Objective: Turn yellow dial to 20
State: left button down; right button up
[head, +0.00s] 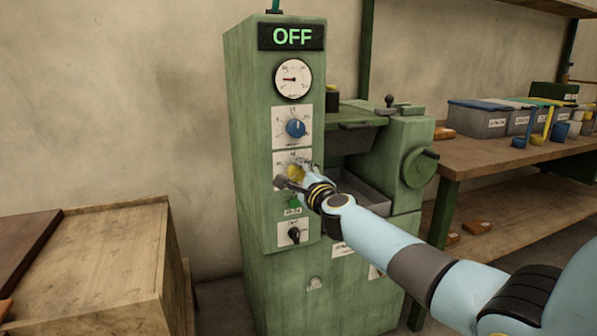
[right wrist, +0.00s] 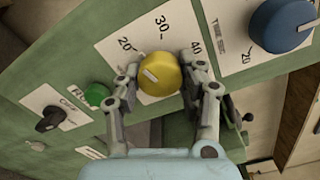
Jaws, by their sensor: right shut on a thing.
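The yellow dial (right wrist: 160,77) sits on a white scale plate (right wrist: 150,32) marked 20, 30 and 40. In the head view the yellow dial (head: 295,172) is on the green machine's front column, below the blue dial. My right gripper (head: 292,180) is at it. In the right wrist view its two fingers (right wrist: 160,86) are shut on the dial from left and right. The dial's short white mark lies on its left part, towards the 20 side; its exact reading is hard to tell. My left gripper is out of view.
The blue dial (head: 295,128) is above, and a green button (head: 294,202) and black switch (head: 294,235) are below. The display (head: 291,37) reads OFF, above a round gauge (head: 293,78). A workbench (head: 500,150) with bins is at right, a wooden crate (head: 110,250) at left.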

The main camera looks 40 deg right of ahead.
jog(key=shift+n+p, duration=0.35)
jog(key=shift+n, duration=0.85)
jog(key=o, duration=1.2)
jog(key=v, duration=1.2)
